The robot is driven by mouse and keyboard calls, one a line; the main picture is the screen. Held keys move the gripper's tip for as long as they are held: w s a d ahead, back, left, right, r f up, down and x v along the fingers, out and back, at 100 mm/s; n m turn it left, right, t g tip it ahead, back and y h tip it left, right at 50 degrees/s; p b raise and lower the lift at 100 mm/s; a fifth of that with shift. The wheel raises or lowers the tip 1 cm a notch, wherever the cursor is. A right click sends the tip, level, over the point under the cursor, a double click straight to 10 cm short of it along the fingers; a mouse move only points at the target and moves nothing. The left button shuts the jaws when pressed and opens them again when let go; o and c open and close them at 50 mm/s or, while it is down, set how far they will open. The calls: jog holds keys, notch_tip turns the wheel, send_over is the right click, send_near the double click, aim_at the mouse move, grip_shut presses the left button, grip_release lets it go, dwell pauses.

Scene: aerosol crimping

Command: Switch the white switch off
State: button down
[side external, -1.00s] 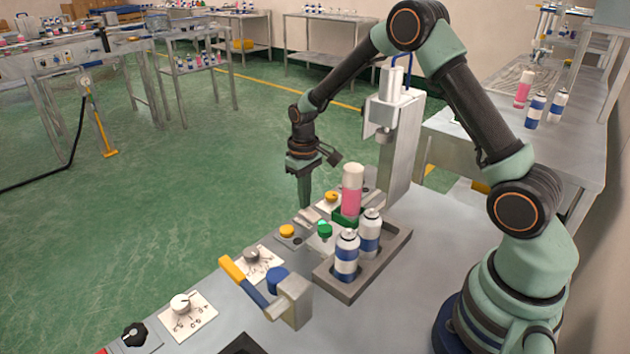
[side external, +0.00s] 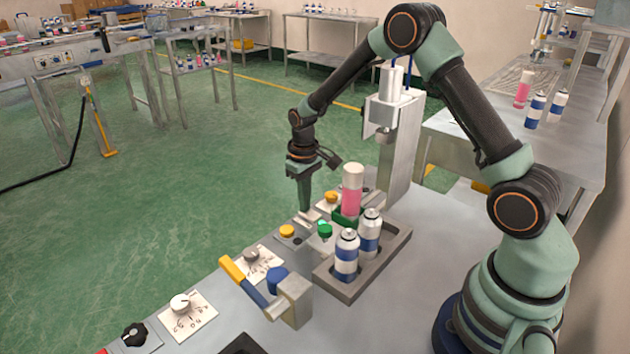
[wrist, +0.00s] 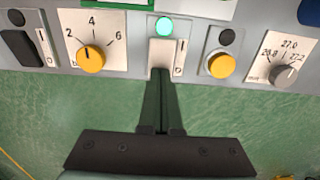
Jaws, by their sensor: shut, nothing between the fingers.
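The white switch (wrist: 162,52) is in the upper middle of the wrist view, with a strip marked O at its right side. A lamp (wrist: 164,27) just above it glows green. My gripper (wrist: 160,76) is shut and empty, its fingertips at the switch's lower end and covering part of it. I cannot tell whether they touch. In the side view the white switch (side external: 307,217) shows small on the panel, just below my gripper (side external: 304,210), which points down.
A yellow dial (wrist: 90,58) and a black switch (wrist: 18,48) lie left of the white switch. A yellow button (wrist: 221,66) and a grey knob (wrist: 284,75) lie right. A tray (side external: 345,290) with cans and a yellow-handled lever (side external: 243,280) stand nearby.

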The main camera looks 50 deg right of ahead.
jog(key=shift+f, duration=0.1)
notch_tip(320, 180, up, 11)
jog(key=shift+f, duration=0.15)
dwell(1.3)
jog(key=s+a+r+t, duration=0.25)
jog(key=s+r, duration=0.35)
jog(key=r, duration=0.3)
jog(key=s+a+r+t, duration=0.3)
jog(key=s, duration=0.8)
jog(key=shift+s, duration=0.35)
